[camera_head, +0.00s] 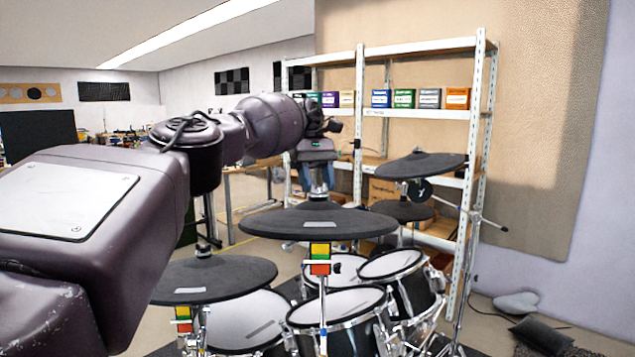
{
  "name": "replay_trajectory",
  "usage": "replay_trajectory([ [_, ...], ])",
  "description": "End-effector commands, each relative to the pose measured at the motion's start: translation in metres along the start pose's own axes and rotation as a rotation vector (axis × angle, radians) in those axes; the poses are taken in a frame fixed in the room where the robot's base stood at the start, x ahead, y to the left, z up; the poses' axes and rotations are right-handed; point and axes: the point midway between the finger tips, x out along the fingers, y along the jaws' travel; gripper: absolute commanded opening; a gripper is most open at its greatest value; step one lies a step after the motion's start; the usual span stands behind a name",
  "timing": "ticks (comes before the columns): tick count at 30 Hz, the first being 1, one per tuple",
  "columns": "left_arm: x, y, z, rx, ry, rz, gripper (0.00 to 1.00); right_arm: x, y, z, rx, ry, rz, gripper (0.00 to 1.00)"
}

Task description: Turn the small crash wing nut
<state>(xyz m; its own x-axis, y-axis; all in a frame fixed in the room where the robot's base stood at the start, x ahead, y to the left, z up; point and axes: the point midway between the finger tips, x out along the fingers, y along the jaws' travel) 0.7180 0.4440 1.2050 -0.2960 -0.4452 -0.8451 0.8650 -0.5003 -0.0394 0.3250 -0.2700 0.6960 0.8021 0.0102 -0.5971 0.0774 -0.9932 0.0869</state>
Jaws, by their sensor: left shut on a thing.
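My left gripper (318,180) reaches in from the left and points down over the middle of a black cymbal pad (270,222) near the centre of the drum kit. Its fingers are shut around the top of the stand's rod, just above the pad, where the wing nut sits. The wing nut itself is mostly hidden between the fingers, and its turn angle cannot be told. The pad lies almost level, with a coloured tag (320,258) on the stand below it. My right gripper is not in view.
Another black cymbal pad (215,277) is lower left, and one more (420,165) is at the right. Drums with white heads (335,304) crowd below. A metal shelf (425,113) with small boxes stands behind. Open floor (490,330) lies at the right.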

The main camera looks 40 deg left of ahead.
Motion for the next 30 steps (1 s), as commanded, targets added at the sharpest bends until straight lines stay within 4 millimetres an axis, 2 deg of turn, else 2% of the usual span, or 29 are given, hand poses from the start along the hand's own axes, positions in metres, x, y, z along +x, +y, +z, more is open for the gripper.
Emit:
replay_trajectory([
  [1,-0.0006,-0.0005,0.0000,-0.001,0.000,0.001,0.48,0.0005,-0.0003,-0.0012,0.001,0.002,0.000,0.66],
  [6,-0.0004,-0.0003,0.0000,-0.001,0.000,0.001,0.70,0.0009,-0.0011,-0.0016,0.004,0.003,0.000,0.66],
  [11,-0.0001,-0.0002,0.0000,-0.001,0.000,0.000,0.70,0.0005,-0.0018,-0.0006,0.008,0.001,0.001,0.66],
  [14,0.0001,-0.0001,-0.0001,-0.001,0.000,0.000,0.70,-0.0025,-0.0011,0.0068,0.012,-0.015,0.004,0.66],
  [30,0.0004,-0.0009,-0.0003,-0.098,-0.002,0.050,0.70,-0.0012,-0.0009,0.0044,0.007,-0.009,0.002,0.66],
])
